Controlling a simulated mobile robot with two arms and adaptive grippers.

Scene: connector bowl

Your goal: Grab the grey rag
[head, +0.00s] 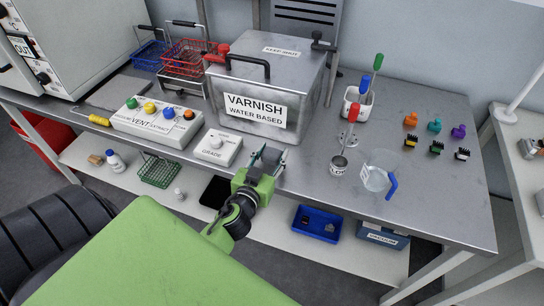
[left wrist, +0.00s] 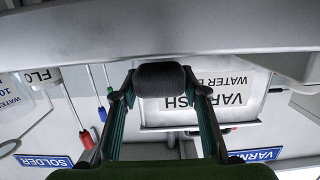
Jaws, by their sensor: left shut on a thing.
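My left gripper (head: 266,165) is at the front edge of the steel table, in front of the varnish box. In the left wrist view the gripper (left wrist: 162,88) is shut on a dark grey, rounded, soft-looking thing, the grey rag (left wrist: 160,79), which sits between its two fingertips. In the head view the grey rag (head: 271,156) shows only as a small dark patch between the fingers, partly hidden by them. I cannot tell whether it touches the table. My right gripper is not in view.
The varnish box (head: 262,88) stands behind the gripper. The white grade box (head: 216,147) and vent box (head: 158,119) are to its left. A tin with a red-handled tool (head: 339,167) and a glass beaker (head: 377,172) stand right. Bare tabletop (head: 305,160) lies between.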

